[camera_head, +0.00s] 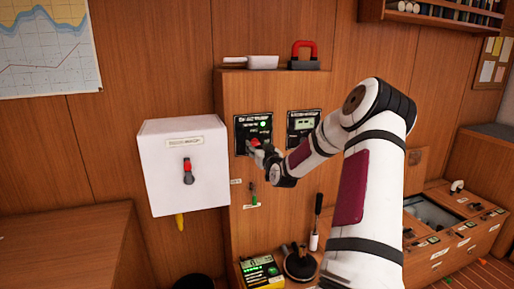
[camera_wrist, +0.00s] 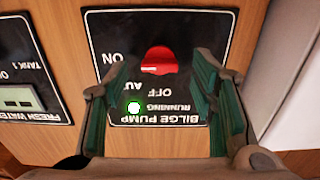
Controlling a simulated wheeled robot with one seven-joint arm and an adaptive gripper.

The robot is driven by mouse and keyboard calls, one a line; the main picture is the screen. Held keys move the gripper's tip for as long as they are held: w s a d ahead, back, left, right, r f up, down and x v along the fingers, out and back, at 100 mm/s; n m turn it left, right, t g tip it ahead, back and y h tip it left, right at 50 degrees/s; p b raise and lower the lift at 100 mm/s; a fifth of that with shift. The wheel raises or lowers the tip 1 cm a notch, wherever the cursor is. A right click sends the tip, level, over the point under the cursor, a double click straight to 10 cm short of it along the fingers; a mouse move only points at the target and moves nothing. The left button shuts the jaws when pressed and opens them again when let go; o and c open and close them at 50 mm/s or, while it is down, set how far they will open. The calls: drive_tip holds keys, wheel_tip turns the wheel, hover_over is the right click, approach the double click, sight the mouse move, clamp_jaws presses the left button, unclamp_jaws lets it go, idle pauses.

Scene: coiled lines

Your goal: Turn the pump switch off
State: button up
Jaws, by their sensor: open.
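The bilge pump panel (camera_head: 241,124) is a black plate on the wooden cabinet front. In the wrist view this panel (camera_wrist: 105,25) appears upside down, with ON, OFF and AUTO marks. Its red switch knob (camera_wrist: 158,61) is in the middle; which mark it points at I cannot tell. The green RUNNING light (camera_wrist: 134,107) is lit. My gripper (camera_wrist: 152,75) is open, with one green-padded finger on each side of the knob; contact is not clear. In the head view my gripper (camera_head: 257,149) is at the panel's lower part and covers much of the knob.
A fresh water panel (camera_head: 303,122) is beside the bilge panel. A white box (camera_head: 185,150) with a red-tipped lever (camera_head: 188,171) juts out at left. A green-handled lever (camera_head: 254,197) is below my gripper. A green-screened device (camera_head: 260,271) stands on the lower shelf.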

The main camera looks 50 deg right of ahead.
drive_tip(key=shift+w+d, duration=0.35)
drive_tip(key=shift+w, duration=0.25)
drive_tip(key=c, duration=1.1)
drive_tip(key=shift+c, duration=0.2)
